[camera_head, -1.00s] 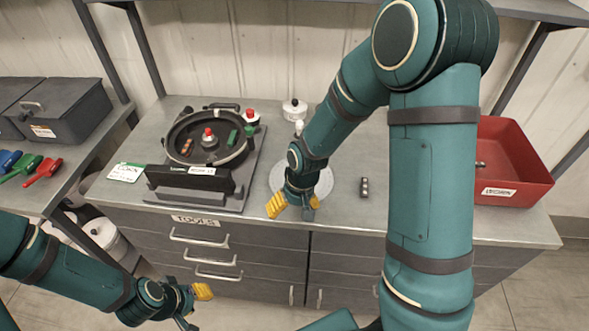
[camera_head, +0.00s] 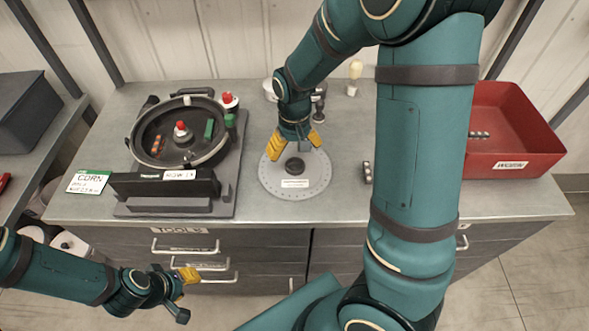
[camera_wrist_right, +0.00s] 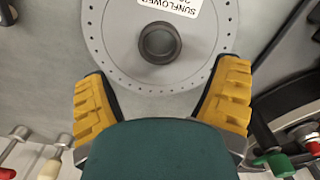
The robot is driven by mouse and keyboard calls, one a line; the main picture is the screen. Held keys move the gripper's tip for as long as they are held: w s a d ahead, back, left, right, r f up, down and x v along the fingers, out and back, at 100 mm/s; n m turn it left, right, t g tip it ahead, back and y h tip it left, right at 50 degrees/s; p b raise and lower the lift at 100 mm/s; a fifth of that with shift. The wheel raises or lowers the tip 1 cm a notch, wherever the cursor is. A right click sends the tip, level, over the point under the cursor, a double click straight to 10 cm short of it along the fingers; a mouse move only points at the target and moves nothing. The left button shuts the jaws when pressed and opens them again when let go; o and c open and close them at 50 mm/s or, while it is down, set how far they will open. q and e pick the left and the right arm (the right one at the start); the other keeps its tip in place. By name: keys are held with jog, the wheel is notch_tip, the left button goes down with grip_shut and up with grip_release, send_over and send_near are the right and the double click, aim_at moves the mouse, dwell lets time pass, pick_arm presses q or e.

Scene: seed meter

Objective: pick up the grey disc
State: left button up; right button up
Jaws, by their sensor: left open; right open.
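The grey disc (camera_head: 312,188) lies flat on the workbench, right of the seed meter. It has a dark raised hub (camera_head: 294,165), a ring of small holes near its rim and a white label. In the right wrist view the disc (camera_wrist_right: 110,50) fills the top middle, with its label reading SUNFLOWER and its hub (camera_wrist_right: 160,43). My right gripper (camera_head: 296,146) is open over the disc's far part, fingers pointing down; in the wrist view its yellow fingers (camera_wrist_right: 163,98) stand apart near the rim, holding nothing. My left gripper (camera_head: 183,290) is open and empty, low in front of the drawers.
The round black seed meter (camera_head: 180,130) stands on a grey base at left, beside a CORN card (camera_head: 88,182). A red bin (camera_head: 515,120) is at right. A small dark part (camera_head: 367,172) lies right of the disc. Knobbed tools stand behind.

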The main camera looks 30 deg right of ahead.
aim_at(295, 168)
jog(key=shift+s+f+b, duration=0.1)
jog(key=shift+f+b, duration=0.6)
jog(key=shift+f, duration=2.25)
jog(key=c, duration=1.3)
